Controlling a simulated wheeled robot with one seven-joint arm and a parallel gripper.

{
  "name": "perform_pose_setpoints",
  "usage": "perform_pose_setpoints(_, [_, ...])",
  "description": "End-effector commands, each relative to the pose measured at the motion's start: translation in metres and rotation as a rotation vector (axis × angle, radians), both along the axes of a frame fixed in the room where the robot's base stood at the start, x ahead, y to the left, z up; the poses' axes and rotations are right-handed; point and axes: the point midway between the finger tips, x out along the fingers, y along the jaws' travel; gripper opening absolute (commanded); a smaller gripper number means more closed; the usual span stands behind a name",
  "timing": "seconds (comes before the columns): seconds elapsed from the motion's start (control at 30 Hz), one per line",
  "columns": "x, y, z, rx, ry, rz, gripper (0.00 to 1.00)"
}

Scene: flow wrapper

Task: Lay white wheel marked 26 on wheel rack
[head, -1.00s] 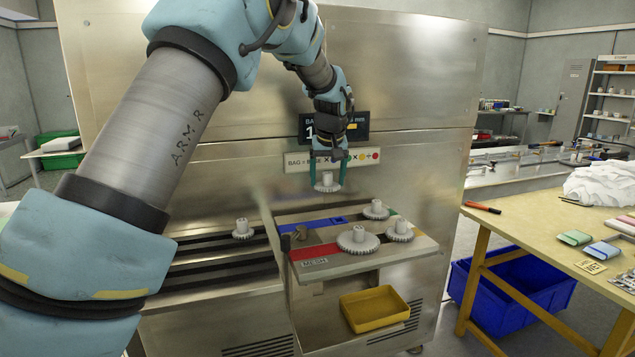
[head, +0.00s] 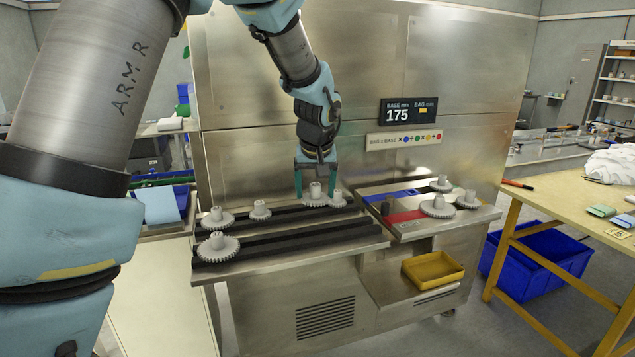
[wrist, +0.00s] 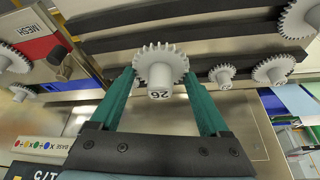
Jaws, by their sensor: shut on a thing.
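The white wheel marked 26 (wrist: 160,72) is toothed, with a raised hub; the number reads upside down in the wrist view. My gripper (wrist: 160,88) is shut on it, one teal finger each side. In the head view, my gripper (head: 315,178) holds the wheel (head: 315,200) over the back part of the wheel rack (head: 290,243), which has dark rails on a steel top. I cannot tell whether the wheel touches the rails. Other white wheels sit on the rack: one just right of the held wheel (head: 338,201), and three at left (head: 260,210), (head: 217,218), (head: 217,247).
Right of the rack is a steel shelf with blue and red strips (head: 405,216) and several white wheels (head: 438,207). A yellow tray (head: 432,270) sits below it. A display (head: 408,112) reads 175. The steel machine wall (head: 250,110) rises close behind the rack. The front rails' middle is clear.

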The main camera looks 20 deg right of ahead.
Motion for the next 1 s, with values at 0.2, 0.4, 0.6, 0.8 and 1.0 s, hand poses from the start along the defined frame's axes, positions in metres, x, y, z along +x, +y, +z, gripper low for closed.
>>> perform_pose_setpoints(0.2, [-0.002, 0.001, -0.005, -0.001, 0.0, -0.001, 0.23])
perform_pose_setpoints(0.4, [-0.002, 0.001, -0.018, 0.001, 0.001, -0.002, 0.23])
perform_pose_setpoints(0.6, [-0.002, 0.001, -0.037, 0.0, 0.0, -0.001, 0.23])
perform_pose_setpoints(0.8, [-0.002, 0.001, -0.056, 0.001, 0.001, -0.001, 0.23])
perform_pose_setpoints(1.0, [-0.002, 0.001, -0.075, 0.0, 0.001, -0.001, 0.23])
